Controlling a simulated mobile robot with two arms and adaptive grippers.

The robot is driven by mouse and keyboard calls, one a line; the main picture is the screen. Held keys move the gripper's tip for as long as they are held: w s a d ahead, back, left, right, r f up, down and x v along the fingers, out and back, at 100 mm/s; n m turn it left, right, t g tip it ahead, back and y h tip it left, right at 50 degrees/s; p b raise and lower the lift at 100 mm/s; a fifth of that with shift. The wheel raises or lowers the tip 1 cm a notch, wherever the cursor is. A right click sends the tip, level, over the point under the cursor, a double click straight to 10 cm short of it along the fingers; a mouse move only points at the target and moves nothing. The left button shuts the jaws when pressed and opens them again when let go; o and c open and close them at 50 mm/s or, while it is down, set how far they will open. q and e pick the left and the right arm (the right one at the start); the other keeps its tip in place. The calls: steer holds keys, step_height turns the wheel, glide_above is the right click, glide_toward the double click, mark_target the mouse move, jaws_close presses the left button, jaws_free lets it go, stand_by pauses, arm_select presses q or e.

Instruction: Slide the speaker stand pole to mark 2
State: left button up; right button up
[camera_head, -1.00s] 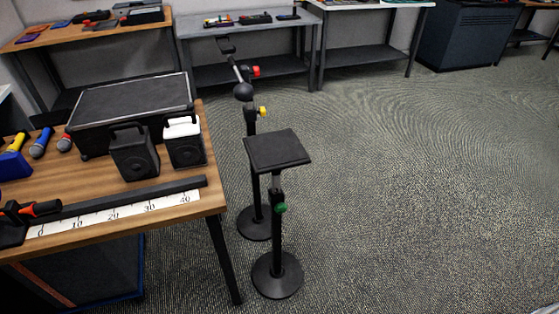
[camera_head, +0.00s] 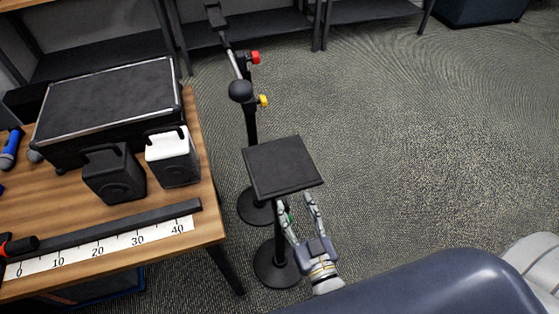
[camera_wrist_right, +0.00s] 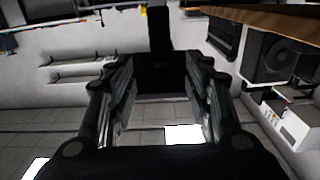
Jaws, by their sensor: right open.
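The speaker stand has a flat square black plate (camera_head: 283,167) on top of a dark pole (camera_head: 279,247) and a round base. Its green knob (camera_head: 289,214) is partly hidden by my right gripper (camera_head: 295,199). That gripper is open, with its fingers just below the plate's front edge. In the right wrist view, which looks upside down, the dark pole (camera_wrist_right: 159,30) stands ahead, between the directions of the two open fingers (camera_wrist_right: 156,75). I cannot tell whether they touch it. No numbered marks on the pole can be made out. My left gripper is not in view.
A second stand with a yellow knob (camera_head: 263,101) and red knob (camera_head: 255,57) stands just behind. Left is a wooden table (camera_head: 208,220) with a ruler strip (camera_head: 108,246), black speaker (camera_head: 115,176), white-topped speaker (camera_head: 174,158) and large case (camera_head: 110,105). The floor to the right is free.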

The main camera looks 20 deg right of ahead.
mark_target(280, 173)
steer(key=w, duration=0.7)
steer(key=w+p, duration=0.1)
steer(key=w, duration=0.3)
steer(key=shift+a+r, duration=0.1)
steer(key=shift+a, duration=0.15)
steer(key=shift+w, duration=0.35)
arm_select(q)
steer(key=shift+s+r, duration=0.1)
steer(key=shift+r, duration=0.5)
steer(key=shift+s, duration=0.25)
arm_select(e)
jaws_close()
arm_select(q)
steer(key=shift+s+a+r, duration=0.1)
arm_select(e)
steer(key=shift+r, duration=0.1)
